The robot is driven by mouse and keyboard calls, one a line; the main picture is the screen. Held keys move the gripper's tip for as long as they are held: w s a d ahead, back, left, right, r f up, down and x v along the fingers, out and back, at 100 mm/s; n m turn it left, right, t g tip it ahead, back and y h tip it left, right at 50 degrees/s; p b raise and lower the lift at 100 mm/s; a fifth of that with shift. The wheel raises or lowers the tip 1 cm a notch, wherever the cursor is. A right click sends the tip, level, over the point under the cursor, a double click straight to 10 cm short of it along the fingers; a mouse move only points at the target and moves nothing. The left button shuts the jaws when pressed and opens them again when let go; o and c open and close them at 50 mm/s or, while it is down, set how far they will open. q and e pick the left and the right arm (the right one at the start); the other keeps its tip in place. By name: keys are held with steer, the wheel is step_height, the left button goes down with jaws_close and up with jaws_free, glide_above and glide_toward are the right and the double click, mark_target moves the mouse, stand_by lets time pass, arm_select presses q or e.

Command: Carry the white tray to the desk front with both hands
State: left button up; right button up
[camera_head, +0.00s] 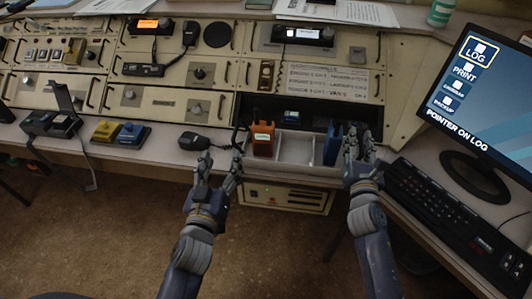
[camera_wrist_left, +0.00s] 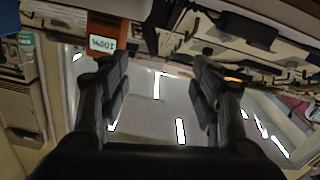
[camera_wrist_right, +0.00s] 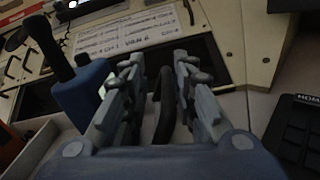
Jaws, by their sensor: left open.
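The white tray (camera_head: 295,150) sits in the console opening, with dividers inside. It holds an orange radio (camera_head: 263,138) at its left and a blue item (camera_head: 333,143) at its right. My left gripper (camera_head: 220,162) is open, fingers apart, at the tray's left front; in the left wrist view the pale tray (camera_wrist_left: 160,125) shows beyond and between the fingers (camera_wrist_left: 160,62). My right gripper (camera_head: 361,142) is at the tray's right end. In the right wrist view its fingers (camera_wrist_right: 158,62) stand apart around a dark curved bar (camera_wrist_right: 165,105); contact is unclear. A blue radio (camera_wrist_right: 82,95) stands left of it.
A monitor (camera_head: 490,90) and black keyboard (camera_head: 445,215) are on the right of the desk. Open floor (camera_head: 110,240) lies in front.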

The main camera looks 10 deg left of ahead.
steer(key=shift+o, duration=0.5)
steer(key=o, duration=0.7)
steer(key=shift+s, duration=0.1)
steer(key=s, duration=1.2)
steer(key=shift+w, duration=0.1)
